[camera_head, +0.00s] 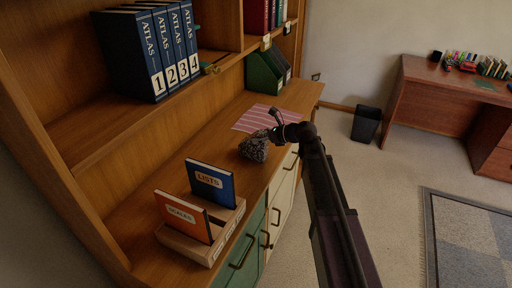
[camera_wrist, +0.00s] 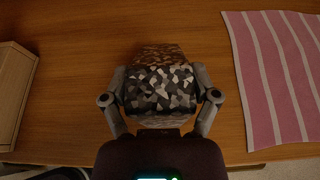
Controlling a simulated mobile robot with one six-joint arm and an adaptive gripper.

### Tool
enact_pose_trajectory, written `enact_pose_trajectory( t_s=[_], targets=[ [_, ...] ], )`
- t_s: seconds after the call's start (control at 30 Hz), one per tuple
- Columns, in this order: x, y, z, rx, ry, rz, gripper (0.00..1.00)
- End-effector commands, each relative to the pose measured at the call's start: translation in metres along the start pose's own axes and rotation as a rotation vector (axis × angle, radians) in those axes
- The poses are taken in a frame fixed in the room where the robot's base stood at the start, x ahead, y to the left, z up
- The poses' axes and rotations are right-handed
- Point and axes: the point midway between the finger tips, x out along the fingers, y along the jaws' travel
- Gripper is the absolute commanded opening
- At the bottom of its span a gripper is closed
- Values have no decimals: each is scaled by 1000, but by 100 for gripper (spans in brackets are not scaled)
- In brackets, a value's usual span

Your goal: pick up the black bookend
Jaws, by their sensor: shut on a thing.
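The black bookend (camera_head: 252,149) is a chunky block with black, grey and white speckles, on or just above the wooden counter. In the wrist view the bookend (camera_wrist: 160,88) fills the space between my two fingers, with a brownish speckled face at its far side and a grey face nearer me. My gripper (camera_wrist: 160,78) is shut on it, one finger on each side. In the head view my gripper (camera_head: 268,138) reaches the block from the right, and its fingers are mostly hidden. I cannot tell whether the block touches the counter.
A pink striped cloth (camera_head: 268,118) lies behind the block; it is right in the wrist view (camera_wrist: 275,75). A wooden holder (camera_head: 222,245) with an orange book (camera_head: 182,218) and a blue book (camera_head: 211,182) stands in front. A shelf of atlases (camera_head: 135,55) overhangs at the left.

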Motion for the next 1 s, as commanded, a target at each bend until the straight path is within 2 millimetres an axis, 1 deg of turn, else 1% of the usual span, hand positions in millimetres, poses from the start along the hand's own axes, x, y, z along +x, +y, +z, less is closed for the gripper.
enact_pose_trajectory(
  t_s=[0.47,0.57,1.0],
  targets=[
    [0,1,4,-1,2,2,13],
    [-2,0,7,-1,1,2,10],
    [-13,0,34,0,-1,2,10]
  ],
)
